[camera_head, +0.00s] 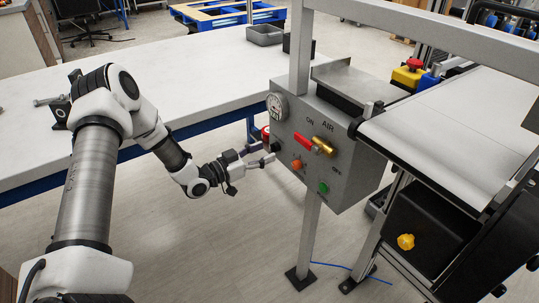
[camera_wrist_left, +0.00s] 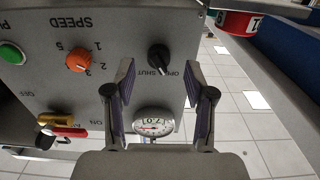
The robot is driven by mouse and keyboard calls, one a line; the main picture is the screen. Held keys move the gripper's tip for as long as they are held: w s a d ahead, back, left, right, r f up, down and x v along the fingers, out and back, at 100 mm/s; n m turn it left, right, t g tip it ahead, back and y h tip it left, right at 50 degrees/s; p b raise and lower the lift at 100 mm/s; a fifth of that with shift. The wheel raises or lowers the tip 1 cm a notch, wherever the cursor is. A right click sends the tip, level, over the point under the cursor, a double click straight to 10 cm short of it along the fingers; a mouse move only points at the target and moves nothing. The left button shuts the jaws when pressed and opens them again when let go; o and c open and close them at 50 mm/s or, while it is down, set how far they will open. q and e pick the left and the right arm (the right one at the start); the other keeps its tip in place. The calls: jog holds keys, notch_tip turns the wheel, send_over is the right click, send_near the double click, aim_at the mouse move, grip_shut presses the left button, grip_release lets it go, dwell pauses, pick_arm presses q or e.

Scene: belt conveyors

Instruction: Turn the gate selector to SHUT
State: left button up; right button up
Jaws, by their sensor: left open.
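The gate selector, a black knob (camera_wrist_left: 159,58), sits on the grey control panel (camera_head: 330,163), with OPEN and SHUT lettering beside it. The wrist view shows the panel upside down, and I cannot tell surely which word the knob points to. In the head view the selector (camera_head: 276,146) is at the panel's left side. My left gripper (camera_head: 268,153) is open in front of that side. In the wrist view its two fingers (camera_wrist_left: 159,75) frame the knob, one on each side, with nothing held. Whether they touch it cannot be told. My right gripper is not in view.
The panel also carries an orange speed knob (camera_head: 296,164), a green button (camera_head: 323,187), a red-handled air valve (camera_head: 303,141) and a gauge (camera_head: 277,106). A belt conveyor (camera_head: 455,135) stands to the right. A white table (camera_head: 200,80) lies behind my left arm.

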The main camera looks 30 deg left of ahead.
aim_at(274, 148)
pick_arm(q)
jog(key=x, duration=0.3)
jog(key=shift+s, duration=0.1)
grip_shut()
